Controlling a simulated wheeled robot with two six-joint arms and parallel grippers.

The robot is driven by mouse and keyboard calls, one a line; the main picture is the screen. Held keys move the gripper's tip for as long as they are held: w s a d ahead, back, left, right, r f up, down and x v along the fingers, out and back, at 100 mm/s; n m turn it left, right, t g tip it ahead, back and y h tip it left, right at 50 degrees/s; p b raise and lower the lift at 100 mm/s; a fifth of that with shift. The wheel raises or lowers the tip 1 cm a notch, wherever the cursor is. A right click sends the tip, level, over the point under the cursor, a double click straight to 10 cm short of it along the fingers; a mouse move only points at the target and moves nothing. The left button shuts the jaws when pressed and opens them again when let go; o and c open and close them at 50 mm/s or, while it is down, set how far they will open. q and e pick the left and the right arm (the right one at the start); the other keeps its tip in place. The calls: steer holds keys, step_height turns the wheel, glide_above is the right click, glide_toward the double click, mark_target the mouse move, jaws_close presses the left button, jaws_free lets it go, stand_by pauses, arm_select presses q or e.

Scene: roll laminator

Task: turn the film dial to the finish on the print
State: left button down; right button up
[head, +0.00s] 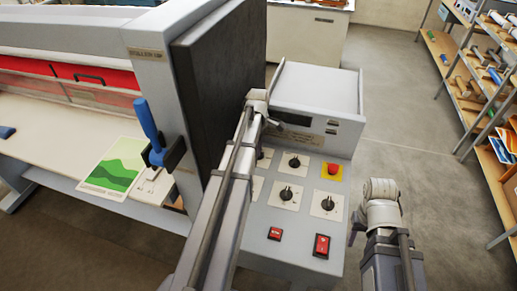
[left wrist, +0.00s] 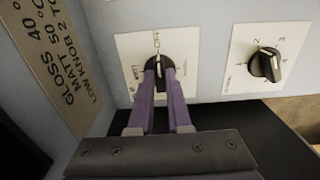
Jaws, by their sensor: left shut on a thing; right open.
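My left gripper (left wrist: 161,82) is shut on a black dial (left wrist: 158,62) on a white plate in the left wrist view, one purple finger on each side of the knob. The plate's lettering is rotated and too small to read surely. In the head view my left forearm hides this gripper and the dial. The print (head: 112,172), a sheet with green hills and a caption too small to read, lies on the laminator's feed table at left. My right gripper (head: 355,226) is open and empty at the right of the control panel, partly hidden by its wrist.
The panel (head: 306,228) carries several other dials, a red emergency button (head: 332,170) and red switches (head: 321,245). A numbered dial (left wrist: 266,65) sits right of the held one. A placard (left wrist: 58,75) lists gloss and mat temperatures. A blue-handled lever (head: 148,125) stands left.

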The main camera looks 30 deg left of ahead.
arm_select(q)
steer(key=shift+m, duration=0.3)
steer(key=m, duration=0.3)
steer(key=shift+m, duration=0.4)
steer(key=m, duration=0.4)
steer(key=shift+m, duration=0.3)
steer(key=m, duration=0.8)
steer(key=shift+m, duration=0.3)
steer(key=c, duration=0.9)
jaws_free()
steer(key=shift+o, duration=0.2)
